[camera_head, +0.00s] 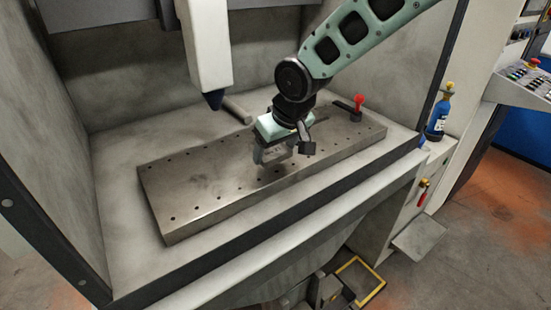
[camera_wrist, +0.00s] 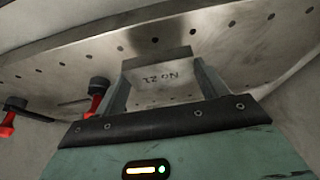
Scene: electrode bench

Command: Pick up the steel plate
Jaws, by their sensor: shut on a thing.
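The steel plate (camera_wrist: 158,82) is a small grey piece with dark stamped marking on its face, seen between my fingers in the wrist view. My gripper (camera_wrist: 160,86) is shut on it, one finger at each side. In the head view my gripper (camera_head: 275,153) is over the middle of the perforated bench plate (camera_head: 200,195), fingers pointing down. The held plate is small and partly hidden by the fingers there. A dark shadow lies on the bench plate near it; I cannot tell for sure whether the two touch.
A white column with a dark tip (camera_head: 208,60) hangs close behind and left of my gripper. A grey rod (camera_head: 237,109) lies behind. A red-handled clamp (camera_head: 358,104) stands at the right end. A blue bottle (camera_head: 438,112) stands outside, right. The bench plate's left half is clear.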

